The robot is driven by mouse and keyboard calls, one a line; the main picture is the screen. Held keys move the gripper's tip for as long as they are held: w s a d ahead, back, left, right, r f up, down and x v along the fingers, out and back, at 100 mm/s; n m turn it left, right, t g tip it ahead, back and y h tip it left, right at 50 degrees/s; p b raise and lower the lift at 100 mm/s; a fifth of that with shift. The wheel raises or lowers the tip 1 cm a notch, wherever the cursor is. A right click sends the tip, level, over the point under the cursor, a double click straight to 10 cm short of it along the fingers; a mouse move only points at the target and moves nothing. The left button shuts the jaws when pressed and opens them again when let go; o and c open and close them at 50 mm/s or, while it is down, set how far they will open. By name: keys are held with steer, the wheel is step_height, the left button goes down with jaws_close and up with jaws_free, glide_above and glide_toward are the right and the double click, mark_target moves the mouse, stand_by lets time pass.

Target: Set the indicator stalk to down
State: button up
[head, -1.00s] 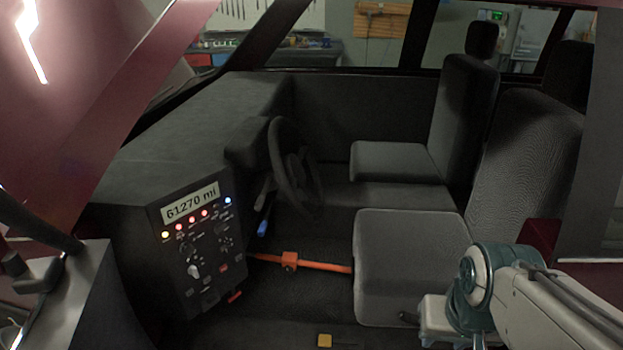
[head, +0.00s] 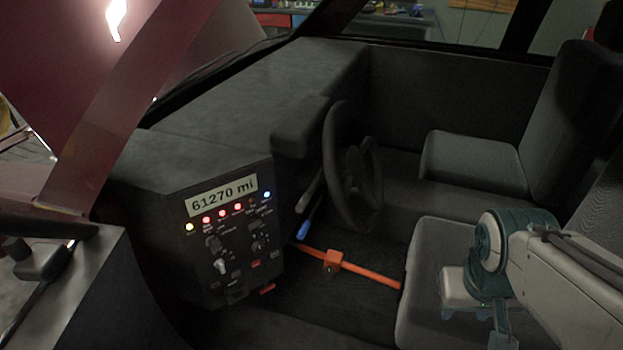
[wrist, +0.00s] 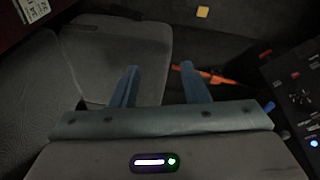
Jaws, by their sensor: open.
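A blue-tipped stalk (head: 303,229) hangs below and left of the steering wheel (head: 345,170), beside the dash. A dark grey stalk (head: 311,190) shows just above it, pointing toward the wheel. I cannot tell from labels which one is the indicator stalk. My gripper (wrist: 159,68) shows in the wrist view with two blue fingers apart and nothing between them. It points down over the seat edge and the floor, away from both stalks. In the head view my arm is over the front seat at lower right, and the fingers are not clearly seen.
The control panel (head: 235,235) with lit lamps and a mileage display stands left of the stalks. An orange bar (head: 372,273) with a block crosses the footwell below. The near seat (head: 425,260) is at right. Open space lies between my arm and the wheel.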

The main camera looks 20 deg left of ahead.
steer(key=w+a+f+n+h+b, duration=0.2)
steer(key=w+f+n+h+b, duration=0.35)
steer(key=n, duration=0.45)
steer(key=n+t+y+b, duration=0.5)
steer(key=n+t+b, duration=0.2)
steer(key=n+t, duration=1.15)
glide_toward(299, 211)
steer(key=w+g, duration=0.1)
steer(key=w, duration=0.3)
steer(key=w+r+n, duration=0.1)
steer(key=w, duration=0.3)
steer(key=w+r+n+g, duration=0.1)
steer(key=w, duration=0.3)
steer(key=shift+w+d+r+g, duration=0.2)
steer(key=shift+w+d+g, duration=0.05)
steer(key=shift+d+g, duration=0.1)
steer(key=shift+n, duration=0.25)
jaws_close()
